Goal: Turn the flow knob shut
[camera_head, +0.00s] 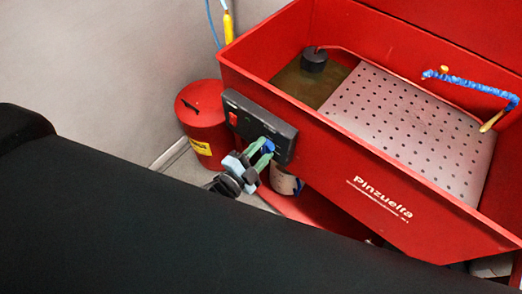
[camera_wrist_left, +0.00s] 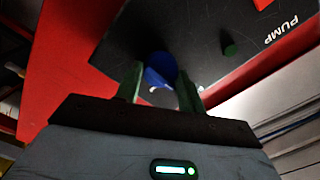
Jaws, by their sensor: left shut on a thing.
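The flow knob (camera_head: 268,147) is a small blue knob on the front of a black control panel (camera_head: 240,106), which is fixed to the left end of a red parts washer. In the left wrist view the blue knob (camera_wrist_left: 160,68) sits between two green fingers, partly hidden by them. My left gripper (camera_head: 262,152) is shut on the knob, also seen in the left wrist view (camera_wrist_left: 161,80). How far the knob is turned cannot be told. My right gripper is not in view.
The red washer basin (camera_head: 335,118) holds a perforated plate (camera_head: 415,125) and a blue hose (camera_head: 465,85). A red waste can (camera_head: 201,118) stands left of the panel. A green button (camera_wrist_left: 229,49) and the word PUMP are beside the knob. A dark shape fills the lower foreground.

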